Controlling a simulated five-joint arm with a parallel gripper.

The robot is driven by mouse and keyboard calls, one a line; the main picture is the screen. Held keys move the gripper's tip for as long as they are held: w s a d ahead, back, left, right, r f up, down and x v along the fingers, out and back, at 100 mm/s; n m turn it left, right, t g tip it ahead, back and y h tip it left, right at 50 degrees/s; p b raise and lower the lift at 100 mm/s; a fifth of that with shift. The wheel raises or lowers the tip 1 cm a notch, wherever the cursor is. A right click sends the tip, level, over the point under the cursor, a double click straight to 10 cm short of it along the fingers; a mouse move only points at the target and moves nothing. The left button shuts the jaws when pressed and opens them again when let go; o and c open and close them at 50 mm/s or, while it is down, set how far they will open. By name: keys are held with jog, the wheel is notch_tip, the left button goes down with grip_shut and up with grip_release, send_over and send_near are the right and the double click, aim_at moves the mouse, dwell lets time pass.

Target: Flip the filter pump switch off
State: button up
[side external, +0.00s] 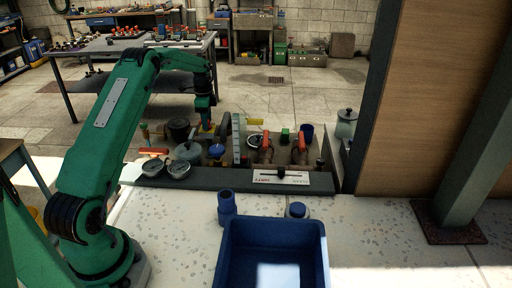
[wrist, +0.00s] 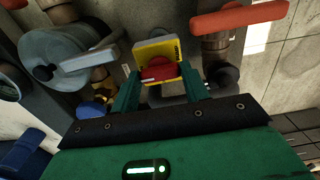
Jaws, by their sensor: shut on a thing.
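The switch is a yellow plate (wrist: 156,47) with a red knob (wrist: 158,70) on its face, seen ahead of my jaws in the wrist view. My gripper (wrist: 160,85) has a green finger on each side of the red knob and is shut on it. The knob's exact angle is hard to read. In the side view my gripper (side external: 206,122) points down among the pit fittings at the far side. The switch cannot be made out there.
Red-handled valves (side external: 266,141) stand right of my gripper, and round gauges (side external: 178,169) stand in front. A grey round housing (wrist: 48,50) and a red lever (wrist: 240,18) flank the switch. A blue tub (side external: 226,262) and blue cup (side external: 227,206) sit on the near deck.

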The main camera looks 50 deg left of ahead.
jog(key=shift+n, duration=0.5)
jog(key=n, duration=0.3)
jog(key=shift+n, duration=0.3)
jog(key=n, duration=1.3)
jog(key=shift+n, duration=0.3)
jog(key=o, duration=1)
jog(key=shift+r, duration=0.1)
